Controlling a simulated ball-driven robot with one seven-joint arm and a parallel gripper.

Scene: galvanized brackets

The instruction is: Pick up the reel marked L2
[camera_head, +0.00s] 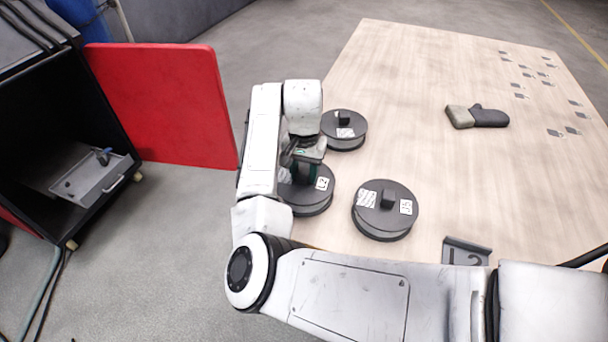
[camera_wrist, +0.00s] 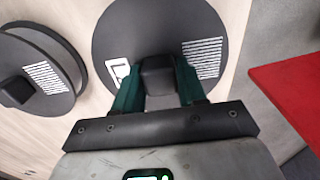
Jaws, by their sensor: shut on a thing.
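The reel marked L2 (camera_head: 313,201) is a dark grey disc with a square centre knob and a white label, near the table's left edge. In the wrist view the reel (camera_wrist: 160,28) fills the top middle, with a label and a striped patch on its face. My gripper (camera_head: 303,172) is above it, pointing down. In the wrist view my gripper's green fingers (camera_wrist: 158,82) are shut on the reel's knob, one on each side. The arm hides part of the reel in the head view. I cannot tell whether it is clear of the table.
A reel (camera_head: 387,222) with another label stands to the right, and a third reel (camera_head: 345,125) behind. A red panel (camera_head: 165,105) stands left.

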